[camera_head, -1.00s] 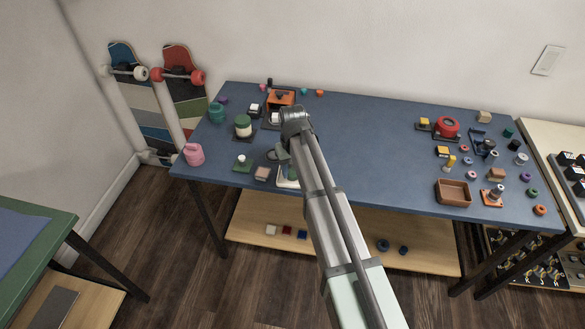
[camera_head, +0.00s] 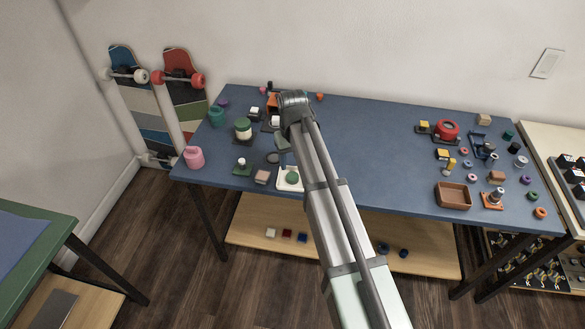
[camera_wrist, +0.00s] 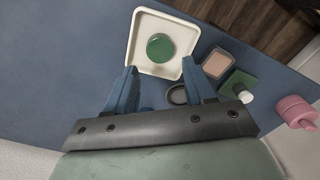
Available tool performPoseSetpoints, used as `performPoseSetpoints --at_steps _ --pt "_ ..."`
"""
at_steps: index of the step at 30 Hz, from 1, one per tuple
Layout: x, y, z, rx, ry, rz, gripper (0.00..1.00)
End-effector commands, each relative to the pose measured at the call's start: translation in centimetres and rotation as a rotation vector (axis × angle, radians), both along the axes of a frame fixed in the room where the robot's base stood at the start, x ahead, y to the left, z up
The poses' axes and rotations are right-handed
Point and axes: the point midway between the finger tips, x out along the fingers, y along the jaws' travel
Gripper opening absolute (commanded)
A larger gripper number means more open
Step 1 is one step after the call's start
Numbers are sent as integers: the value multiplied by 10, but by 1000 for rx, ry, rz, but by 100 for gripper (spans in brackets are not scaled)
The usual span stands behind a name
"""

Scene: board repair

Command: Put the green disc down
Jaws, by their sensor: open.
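The green disc (camera_wrist: 160,47) lies in a shallow white square tray (camera_wrist: 143,24) on the blue table. In the head view the disc (camera_head: 292,177) also shows inside the tray (camera_head: 284,187), partly beside my arm. My gripper (camera_wrist: 160,78) is open, with its two blue fingers spread apart and nothing between them. The fingertips are at the near edge of the tray in the wrist view, and the disc lies beyond them, apart from both fingers. In the head view my arm hides most of the gripper.
Next to the tray are a dark ring (camera_wrist: 177,95), a tan square block (camera_wrist: 216,64) and a green square plate with a white knob (camera_wrist: 238,84). A pink canister (camera_head: 194,157) stands at the table's left edge. The table's middle is clear (camera_head: 370,140).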

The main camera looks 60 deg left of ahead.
Motion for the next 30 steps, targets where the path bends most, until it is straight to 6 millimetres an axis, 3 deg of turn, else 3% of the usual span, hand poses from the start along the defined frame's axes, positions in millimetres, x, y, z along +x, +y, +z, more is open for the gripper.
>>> performPoseSetpoints --at_steps 6,12,30 --pt "0 1 37 1 0 0 54" --pt "0 0 57 0 0 0 54" --pt "0 0 64 0 0 0 54"
